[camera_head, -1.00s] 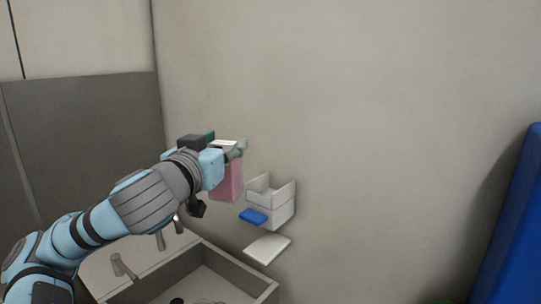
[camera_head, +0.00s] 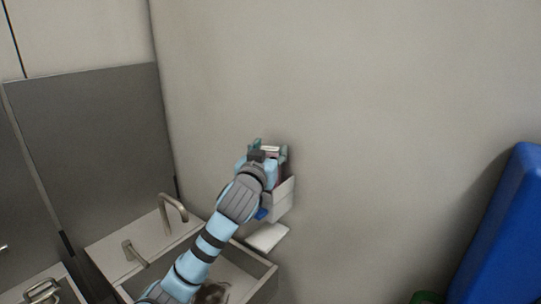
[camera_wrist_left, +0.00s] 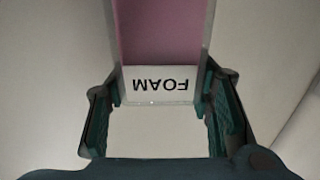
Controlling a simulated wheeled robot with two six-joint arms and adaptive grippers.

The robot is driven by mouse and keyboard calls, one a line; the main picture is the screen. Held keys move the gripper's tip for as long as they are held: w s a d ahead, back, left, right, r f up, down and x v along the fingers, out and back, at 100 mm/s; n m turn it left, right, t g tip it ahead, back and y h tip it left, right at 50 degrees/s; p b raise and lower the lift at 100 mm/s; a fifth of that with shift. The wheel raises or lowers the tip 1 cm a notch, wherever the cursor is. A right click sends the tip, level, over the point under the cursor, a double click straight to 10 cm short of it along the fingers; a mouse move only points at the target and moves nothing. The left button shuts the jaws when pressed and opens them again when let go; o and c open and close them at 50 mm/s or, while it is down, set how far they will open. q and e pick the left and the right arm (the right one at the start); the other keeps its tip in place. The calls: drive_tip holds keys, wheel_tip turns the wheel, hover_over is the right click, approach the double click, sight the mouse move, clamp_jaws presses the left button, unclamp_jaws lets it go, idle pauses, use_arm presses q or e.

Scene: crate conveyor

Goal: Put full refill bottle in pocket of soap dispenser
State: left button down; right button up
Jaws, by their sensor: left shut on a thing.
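The refill bottle (camera_head: 280,157) is pink with a white end, and it also shows in the wrist view (camera_wrist_left: 160,35) with a label reading FOAM upside down. My left gripper (camera_head: 269,146) is shut on the white end of the bottle, one finger on each side. The white soap dispenser (camera_head: 284,202) is on the wall, with a blue lever (camera_head: 262,214) at its front, partly hidden by my arm. The bottle is at the dispenser's open top; I cannot tell how far inside the pocket it is. My right gripper is out of view.
A white drip tray (camera_head: 267,237) is on the wall below the dispenser. A sink (camera_head: 262,277) with a tap (camera_head: 172,209) lies beneath my arm. A blue upright panel (camera_head: 505,235) stands at the right. The wall above and right of the dispenser is clear.

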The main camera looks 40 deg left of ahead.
use_arm(q)
drive_tip(key=shift+w+f, duration=0.15)
drive_tip(key=shift+f, duration=0.4)
drive_tip(key=shift+w, duration=0.15)
drive_tip(key=shift+f, duration=0.1)
drive_tip(key=c, duration=0.8)
unclamp_jaws()
drive_tip(key=shift+o, duration=0.2)
